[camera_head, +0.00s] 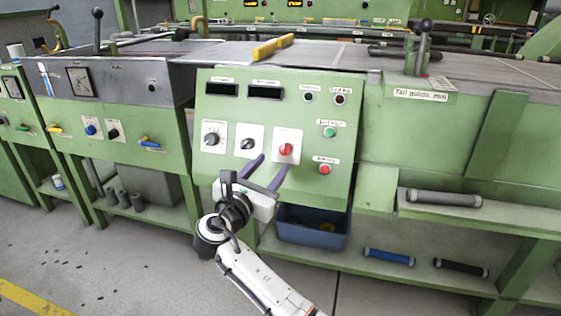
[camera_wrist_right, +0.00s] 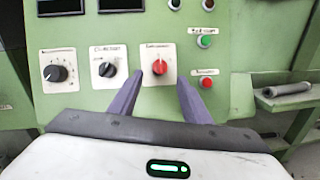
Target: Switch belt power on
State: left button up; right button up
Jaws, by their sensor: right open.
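A green control panel (camera_head: 225,165) fills the middle of the head view. It carries a red rotary knob (camera_head: 286,149) on a white plate, which also shows in the right wrist view (camera_wrist_right: 159,66). To its left are two black rotary knobs on white plates (camera_head: 247,144) (camera_head: 211,139). The labels are too small to read surely. My right gripper (camera_head: 273,162) is open and empty, its two purple fingers pointing at the panel. In the wrist view the red knob appears between and just above the fingertips (camera_wrist_right: 160,77); contact is not evident. My left gripper is out of view.
A green button (camera_head: 329,132) and a red button (camera_head: 325,169) sit right of the knob. Two dark displays (camera_head: 222,89) are above. A blue bin (camera_head: 313,232) stands on the shelf below. A lever (camera_head: 422,45) rises at the right. The floor in front is open.

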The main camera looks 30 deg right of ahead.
aim_at(282, 153)
jog(key=b+x, duration=0.1)
jog(key=x, duration=0.6)
jog(key=shift+a+b, duration=0.1)
jog(key=shift+b, duration=0.3)
jog(key=c, duration=1)
